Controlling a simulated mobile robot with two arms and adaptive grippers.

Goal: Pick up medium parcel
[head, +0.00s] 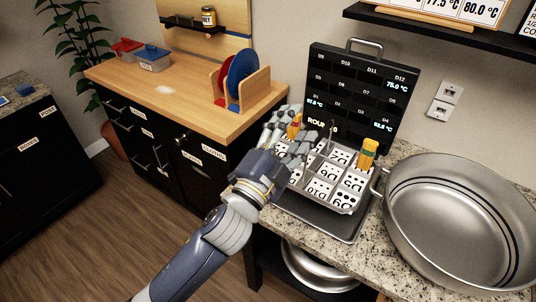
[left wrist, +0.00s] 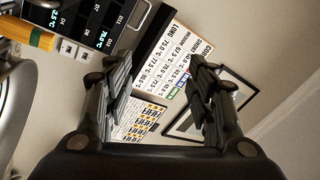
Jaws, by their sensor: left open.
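I cannot make out a medium parcel in either view. My left gripper (head: 291,136) is over the left part of an open case's gridded tray (head: 346,209) on the granite counter. In the left wrist view its two fingers stand apart with nothing between them (left wrist: 160,85); beyond them are wall charts. An orange-yellow item (head: 294,127) is partly hidden behind the gripper, and I cannot tell if they touch. A yellow cylinder (head: 367,153) stands upright at the tray's right side. My right gripper is in neither view.
A large steel pot (head: 460,221) fills the counter's right side. The case's raised display lid (head: 362,92) stands behind the tray. A wooden counter (head: 180,95) at left holds red and blue discs in a rack (head: 256,92) and lidded containers (head: 151,60). A shelf (head: 450,32) overhangs above right.

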